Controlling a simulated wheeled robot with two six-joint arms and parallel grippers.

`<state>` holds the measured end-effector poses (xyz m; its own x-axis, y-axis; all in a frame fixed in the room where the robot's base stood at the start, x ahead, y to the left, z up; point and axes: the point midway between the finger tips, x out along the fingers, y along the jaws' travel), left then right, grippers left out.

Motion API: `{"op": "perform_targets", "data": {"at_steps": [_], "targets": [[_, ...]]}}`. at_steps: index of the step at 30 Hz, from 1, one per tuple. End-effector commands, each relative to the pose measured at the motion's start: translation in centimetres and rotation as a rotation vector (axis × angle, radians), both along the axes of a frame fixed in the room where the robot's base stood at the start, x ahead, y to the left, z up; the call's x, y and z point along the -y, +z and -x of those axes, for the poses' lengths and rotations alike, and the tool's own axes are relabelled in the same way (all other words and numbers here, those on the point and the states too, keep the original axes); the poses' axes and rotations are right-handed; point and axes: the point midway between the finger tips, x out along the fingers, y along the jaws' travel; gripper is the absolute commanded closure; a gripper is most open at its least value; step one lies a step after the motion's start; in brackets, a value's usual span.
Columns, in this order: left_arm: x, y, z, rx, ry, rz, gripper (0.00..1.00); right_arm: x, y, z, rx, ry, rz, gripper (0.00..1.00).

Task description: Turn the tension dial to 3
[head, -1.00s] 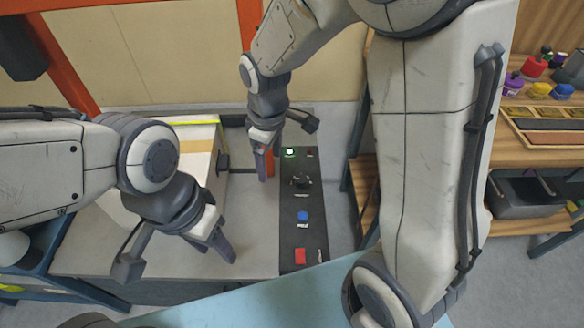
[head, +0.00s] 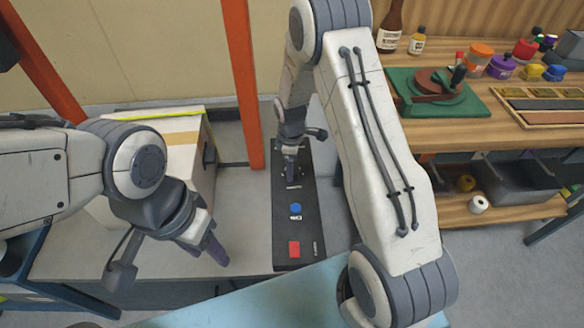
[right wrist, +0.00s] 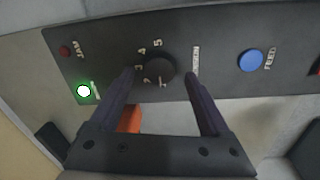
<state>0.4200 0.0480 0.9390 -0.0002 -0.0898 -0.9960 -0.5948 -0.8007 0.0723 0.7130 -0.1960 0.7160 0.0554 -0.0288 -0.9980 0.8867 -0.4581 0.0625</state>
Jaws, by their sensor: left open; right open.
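The tension dial (right wrist: 159,67) is a round black knob on the dark control panel (right wrist: 222,40), with pale numerals around its left side. I cannot clearly tell which number it points at. My right gripper (right wrist: 160,77) is open, with its two fingers on either side of the dial in the right wrist view; contact cannot be told. In the head view the right gripper (head: 290,172) is over the far part of the panel (head: 310,235) and hides the dial. My left gripper (head: 214,248) is open and empty, left of the panel.
A white box (head: 180,165) stands to the left. An orange post (head: 243,90) rises behind the panel.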

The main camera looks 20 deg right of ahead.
Motion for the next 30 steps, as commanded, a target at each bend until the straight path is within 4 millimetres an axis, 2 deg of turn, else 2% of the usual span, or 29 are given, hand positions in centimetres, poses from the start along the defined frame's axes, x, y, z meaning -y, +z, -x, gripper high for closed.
{"op": "perform_targets", "data": {"at_steps": [4, 13, 14, 18, 20, 30], "targets": [[0.00, -0.08, 0.01, 0.000, 0.000, 0.000, 0.50, 0.05, -1.24, -0.05, 0.000, 0.000, 0.000, 0.19], [-0.01, -0.08, 0.00, 0.000, 0.000, 0.000, 0.50, 0.05, -1.49, -0.10, 0.001, 0.000, 0.000, 0.19], [-0.01, -0.08, 0.00, 0.000, 0.000, 0.000, 0.50, 0.05, -1.49, -0.10, 0.001, 0.000, 0.000, 0.23], [-0.01, -0.08, 0.00, 0.000, 0.000, 0.000, 0.50, 0.05, -1.48, -0.09, 0.001, 0.000, 0.000, 0.77], [-0.01, -0.09, 0.00, 0.000, 0.000, 0.000, 0.50, 0.05, -1.48, -0.09, 0.001, 0.000, 0.000, 1.00], [0.00, 0.00, 0.00, 0.000, 0.000, 0.000, 0.50, 0.05, -1.43, -0.12, 0.001, -0.040, 0.001, 1.00]]}}
